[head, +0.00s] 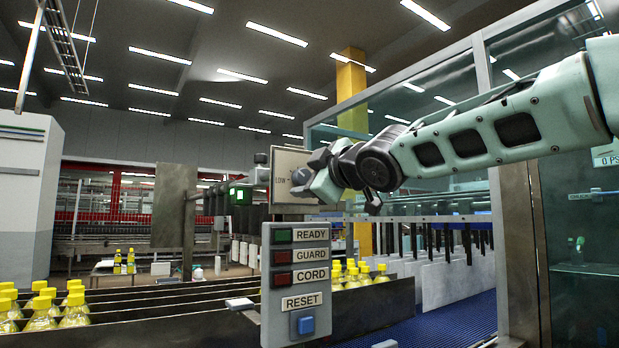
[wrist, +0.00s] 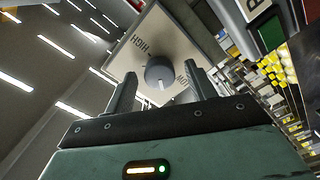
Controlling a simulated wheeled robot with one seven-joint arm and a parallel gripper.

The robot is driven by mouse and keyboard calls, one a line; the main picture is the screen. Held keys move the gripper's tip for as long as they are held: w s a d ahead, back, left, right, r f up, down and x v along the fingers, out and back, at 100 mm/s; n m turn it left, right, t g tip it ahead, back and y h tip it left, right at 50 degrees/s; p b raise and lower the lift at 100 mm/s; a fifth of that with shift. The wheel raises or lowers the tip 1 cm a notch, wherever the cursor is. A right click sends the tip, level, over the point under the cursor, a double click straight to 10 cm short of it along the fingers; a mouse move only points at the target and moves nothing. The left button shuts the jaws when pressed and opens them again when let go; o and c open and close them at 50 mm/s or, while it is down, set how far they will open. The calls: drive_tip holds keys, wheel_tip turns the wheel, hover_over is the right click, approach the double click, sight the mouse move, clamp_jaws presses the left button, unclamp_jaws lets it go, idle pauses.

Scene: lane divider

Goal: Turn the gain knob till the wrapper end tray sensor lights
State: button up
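The gain knob is a round grey knob (wrist: 158,72) with a pale mark on its lower rim, on a beige plate (wrist: 185,35) reading HIGH, with a second label partly hidden by a finger. In the head view the plate (head: 283,160) shows LOW at its left, and my gripper covers much of the knob. My gripper (wrist: 162,92) is open, its two fingers spread on either side of the knob in the wrist view; no contact is visible. A small box with a bright green light (head: 239,195) is left of the plate; I see no label naming it as the tray sensor.
A grey panel (head: 267,318) below the plate has READY, GUARD and CORD lamps and a blue RESET button (head: 306,325). Yellow-capped bottles (head: 42,312) stand in lanes at left. Glass panels and a metal post (head: 520,250) stand at right.

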drive_tip(key=p+v, duration=0.2)
drive_tip(key=v, duration=1.5)
drive_tip(key=shift+s+d, duration=0.2)
drive_tip(key=shift+f, duration=0.1)
drive_tip(key=s+f+m+g+h, duration=0.2)
drive_tip(key=f+m+g+h, duration=0.1)
drive_tip(key=f, duration=0.9)
drive_tip(key=s+f+m+g+h, duration=0.2)
drive_tip(key=f+m, duration=0.1)
drive_tip(key=f, duration=0.8)
drive_tip(key=s+d+f+m+g+h, duration=0.2)
drive_tip(key=s+f+g, duration=0.3)
drive_tip(key=s+f, duration=0.4)
drive_tip(key=s+d+f+m+g+h, duration=0.2)
drive_tip(key=s+d+f+g, duration=0.2)
drive_tip(key=s+f, duration=0.6)
drive_tip(key=shift+s+f+g, duration=0.3)
drive_tip(key=shift+s+g, duration=0.2)
drive_tip(key=shift+s, duration=0.25)
